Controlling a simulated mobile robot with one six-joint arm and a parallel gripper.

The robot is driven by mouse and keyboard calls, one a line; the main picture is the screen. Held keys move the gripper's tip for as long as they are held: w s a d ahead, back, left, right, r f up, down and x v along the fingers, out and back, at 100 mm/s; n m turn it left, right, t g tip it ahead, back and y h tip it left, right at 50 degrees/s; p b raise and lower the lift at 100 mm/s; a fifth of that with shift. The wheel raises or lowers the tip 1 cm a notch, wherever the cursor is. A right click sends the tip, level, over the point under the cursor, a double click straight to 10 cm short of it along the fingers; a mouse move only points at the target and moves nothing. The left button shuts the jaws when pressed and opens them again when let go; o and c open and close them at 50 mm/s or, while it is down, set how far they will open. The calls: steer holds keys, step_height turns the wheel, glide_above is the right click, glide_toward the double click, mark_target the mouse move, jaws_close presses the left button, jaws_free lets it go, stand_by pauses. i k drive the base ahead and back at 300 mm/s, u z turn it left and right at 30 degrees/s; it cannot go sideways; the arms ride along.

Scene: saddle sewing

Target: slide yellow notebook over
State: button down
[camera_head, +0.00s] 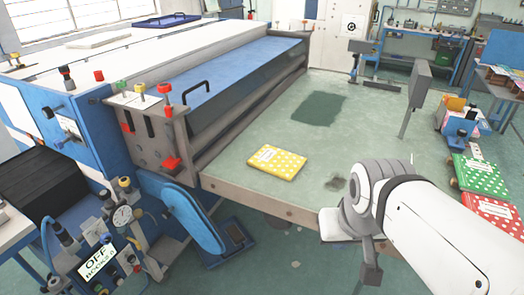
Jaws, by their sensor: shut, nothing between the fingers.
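A yellow notebook (267,162) with white dots and a white label lies flat near the front edge of the green worktop (226,171). My gripper (370,272) is at the lower right, at the end of my white arm, in front of the worktop's front edge. It is to the right of the notebook and nearer to the camera, clearly apart from it. The gripper is shut and empty. Its fingers show only small and partly behind my wrist.
A green dotted notebook (480,175) and a red dotted one (497,221) lie at the right. A grey upright plate (415,98) stands on the right of the worktop. A large blue machine (225,75) borders the worktop's left. The worktop around the yellow notebook is clear.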

mark_target(286, 165)
steer(key=z, duration=1.15)
steer(key=k, duration=0.25)
steer(key=u, duration=1.85)
steer(key=i, duration=0.95)
steer(key=z, duration=0.5)
steer(key=i, duration=0.6)
steer(key=z, duration=0.5)
